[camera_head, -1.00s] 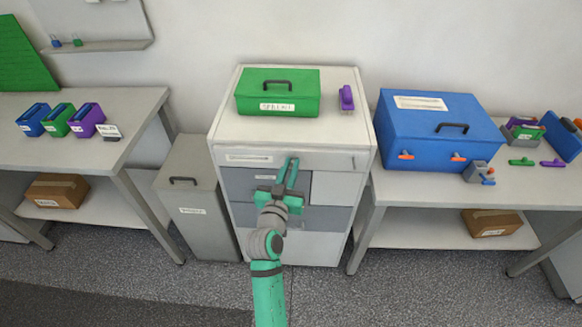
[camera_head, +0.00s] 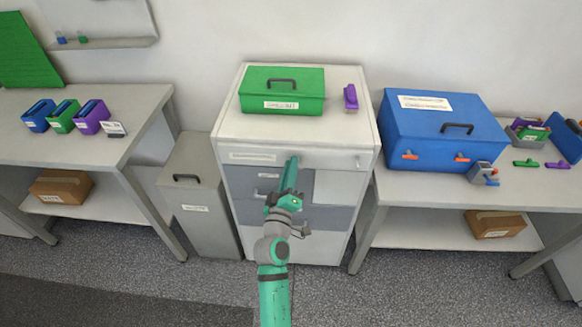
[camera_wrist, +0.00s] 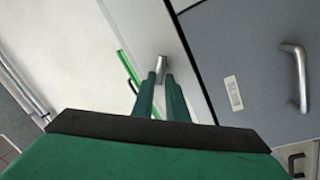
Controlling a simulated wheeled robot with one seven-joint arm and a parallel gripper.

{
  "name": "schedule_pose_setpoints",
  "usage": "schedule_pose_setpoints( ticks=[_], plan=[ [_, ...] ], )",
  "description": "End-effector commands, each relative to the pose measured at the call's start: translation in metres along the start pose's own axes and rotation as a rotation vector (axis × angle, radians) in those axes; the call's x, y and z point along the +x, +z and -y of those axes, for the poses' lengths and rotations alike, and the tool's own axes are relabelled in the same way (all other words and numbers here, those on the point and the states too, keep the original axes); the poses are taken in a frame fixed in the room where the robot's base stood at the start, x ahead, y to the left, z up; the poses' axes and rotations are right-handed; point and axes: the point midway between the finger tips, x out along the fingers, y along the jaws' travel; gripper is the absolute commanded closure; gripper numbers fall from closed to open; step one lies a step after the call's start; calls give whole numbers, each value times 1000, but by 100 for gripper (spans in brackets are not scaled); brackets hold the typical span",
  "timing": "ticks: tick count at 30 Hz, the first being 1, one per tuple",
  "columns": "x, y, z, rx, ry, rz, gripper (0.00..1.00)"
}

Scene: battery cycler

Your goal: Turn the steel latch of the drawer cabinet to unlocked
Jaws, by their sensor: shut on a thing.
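The drawer cabinet (camera_head: 228,128) stands in the middle of the head view, with a white top, a pale top front strip and grey drawers below. My gripper (camera_head: 292,160) reaches the upper front of the cabinet, near the middle of the pale strip. In the wrist view my gripper (camera_wrist: 160,78) has its two green fingers close together at the small steel latch (camera_wrist: 161,62), shut on it. The latch sticks out from the pale strip beside a grey drawer. In the head view my fingers hide this latch, and its exact turn angle is hard to tell.
A green box (camera_head: 282,90) and a purple object (camera_head: 350,97) stand on the cabinet. A grey bin (camera_head: 190,205) is close on its left. A blue case (camera_head: 440,125) sits on the right bench. A steel drawer handle (camera_wrist: 298,78) is near my gripper.

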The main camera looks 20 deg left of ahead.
Motion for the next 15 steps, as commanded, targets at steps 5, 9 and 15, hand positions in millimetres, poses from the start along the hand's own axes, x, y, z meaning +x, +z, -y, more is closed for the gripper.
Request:
schedule_pose_setpoints(
  ticks=[5,9,15],
  plan=[
    [0,4,-2,-165,7,-27,100],
    [0,5,0,-286,7,-51,100],
    [0,7,2,-418,6,-76,100]
  ],
)
